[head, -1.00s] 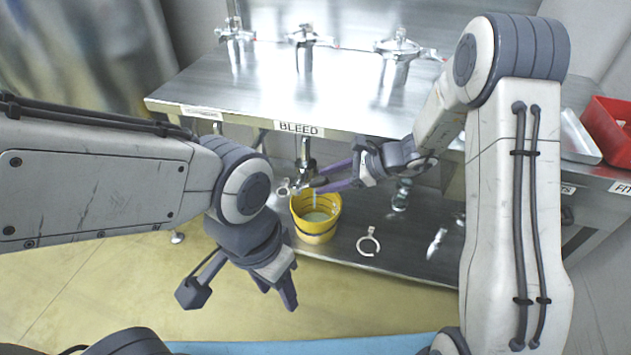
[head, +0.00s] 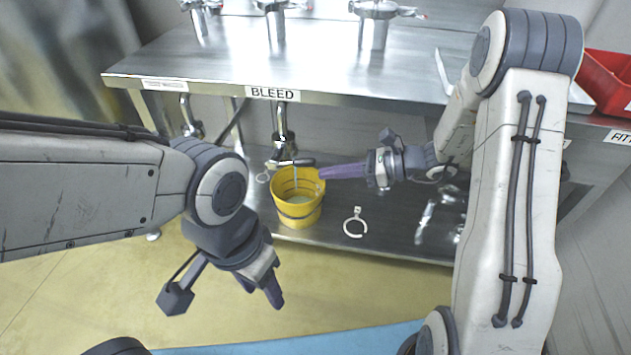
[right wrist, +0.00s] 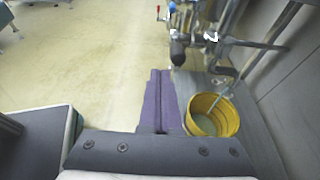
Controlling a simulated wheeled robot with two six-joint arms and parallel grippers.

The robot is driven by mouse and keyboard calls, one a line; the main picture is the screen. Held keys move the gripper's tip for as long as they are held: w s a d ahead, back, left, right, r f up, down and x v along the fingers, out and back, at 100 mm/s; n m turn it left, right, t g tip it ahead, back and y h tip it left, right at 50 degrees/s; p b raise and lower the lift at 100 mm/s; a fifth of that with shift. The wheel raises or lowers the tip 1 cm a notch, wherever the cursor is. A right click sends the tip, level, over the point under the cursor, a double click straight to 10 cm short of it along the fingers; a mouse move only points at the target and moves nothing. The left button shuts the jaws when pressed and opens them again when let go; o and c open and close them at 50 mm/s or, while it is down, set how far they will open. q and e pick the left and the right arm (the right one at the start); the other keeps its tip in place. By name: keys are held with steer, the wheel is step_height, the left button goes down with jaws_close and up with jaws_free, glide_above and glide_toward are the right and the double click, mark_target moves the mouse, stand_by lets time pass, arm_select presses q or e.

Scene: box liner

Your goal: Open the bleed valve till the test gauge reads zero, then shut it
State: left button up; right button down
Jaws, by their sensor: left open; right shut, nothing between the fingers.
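The bleed valve (head: 283,142) hangs under the bench edge below the BLEED label (head: 272,93). Its dark lever (head: 304,162) points right. A thin pale stream runs from its spout into a yellow bucket (head: 297,215), which holds some liquid. The right wrist view also shows the bucket (right wrist: 232,120) and the stream. My right gripper (head: 320,173) is shut and empty, its tips just right of and below the lever. The right wrist view shows its fingers (right wrist: 160,72) pressed together. My left gripper (head: 262,289) is open and empty over the floor. I cannot make out a gauge dial.
A pale open ring tool (head: 355,224) lies on the lower shelf (head: 390,240) right of the bucket. Several metal fittings stand on the bench (head: 300,60). A red bin (head: 608,82) is at the right. Floor at front left is clear.

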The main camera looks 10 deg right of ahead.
mark_target(314, 163)
steer(key=s+d+f+m+t+y+b, duration=0.3)
steer(key=d+f+t+y+b, duration=0.15)
steer(key=d+b, duration=0.35)
steer(key=shift+m+h, duration=0.25)
steer(key=shift+m, duration=0.05)
steer(key=r+b+x, duration=0.1)
steer(key=b+x, duration=0.1)
steer(key=x, duration=0.2)
steer(key=r+b+x, duration=0.1)
steer(key=b+x, duration=0.1)
steer(key=x, duration=0.3)
steer(key=b+x, duration=0.1)
steer(key=x, duration=0.3)
steer(key=shift+r+b, duration=0.4)
steer(key=shift+r, duration=0.05)
arm_select(q)
step_height(314, 163, down, 16)
steer(key=shift+s+a+r+p, duration=0.15)
steer(key=shift+s+r+p, duration=0.1)
steer(key=shift+p, duration=0.15)
arm_select(e)
steer(key=shift+r, duration=0.1)
